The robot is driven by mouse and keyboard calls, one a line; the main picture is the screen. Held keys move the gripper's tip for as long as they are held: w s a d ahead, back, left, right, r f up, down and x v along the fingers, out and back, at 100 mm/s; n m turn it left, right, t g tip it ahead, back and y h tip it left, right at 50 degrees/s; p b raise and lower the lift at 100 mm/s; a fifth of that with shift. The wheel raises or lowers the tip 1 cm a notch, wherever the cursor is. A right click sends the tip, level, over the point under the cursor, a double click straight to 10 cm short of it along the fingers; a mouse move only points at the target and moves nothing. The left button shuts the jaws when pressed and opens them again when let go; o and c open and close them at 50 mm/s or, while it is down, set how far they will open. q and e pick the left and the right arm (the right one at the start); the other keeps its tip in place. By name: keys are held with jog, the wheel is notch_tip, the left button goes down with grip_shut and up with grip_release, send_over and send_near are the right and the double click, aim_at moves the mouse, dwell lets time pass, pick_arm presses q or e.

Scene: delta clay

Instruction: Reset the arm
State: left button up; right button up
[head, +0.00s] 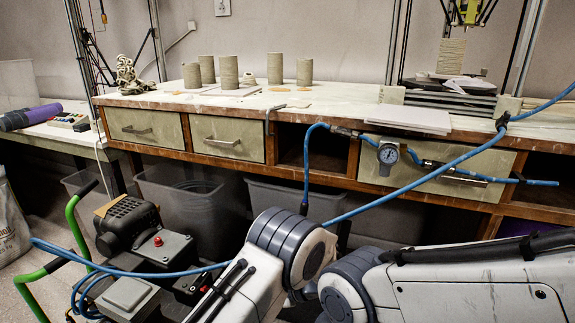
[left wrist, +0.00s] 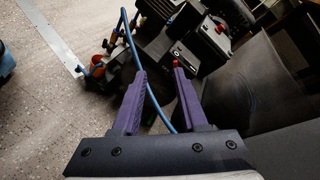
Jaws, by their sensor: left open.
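My left gripper (left wrist: 159,72) shows in the left wrist view with its two purple fingers spread apart and nothing between the tips. A blue hose (left wrist: 154,100) passes behind the fingers, and the machine with the red knob lies beyond them. In the head view, white and grey links of my own arms fill the lower middle and right. Neither gripper shows there, and my right gripper is in neither view.
A wooden workbench (head: 296,171) with clay cylinders (head: 229,73) spans the back. A compressor (head: 127,226) with green handles stands on the floor at left. Blue hose (head: 409,184) crosses in front of the bench. Grey bins (head: 190,208) sit underneath. Speckled floor (left wrist: 45,110) is open at left.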

pick_arm(q)
jog(key=s+d+r+n+g+h+p, duration=0.1)
jog(key=s+d+r+h, duration=0.1)
jog(key=s+r+h, duration=0.5)
jog(key=s+d+r+n+h, duration=0.2)
jog(key=s+r, duration=0.2)
jog(key=s, duration=0.8)
jog(key=s+d+r+n+g+h+p, duration=0.1)
jog(key=s+d+r+h, duration=0.1)
jog(key=s+r+h, duration=0.5)
notch_tip(320, 180, up, 36)
jog(key=s+y+p, duration=0.1)
jog(key=s+p, duration=0.1)
jog(key=p, duration=3.6)
jog(key=shift+a+y, duration=0.25)
jog(key=shift+y, duration=0.15)
jog(key=shift+r, duration=0.1)
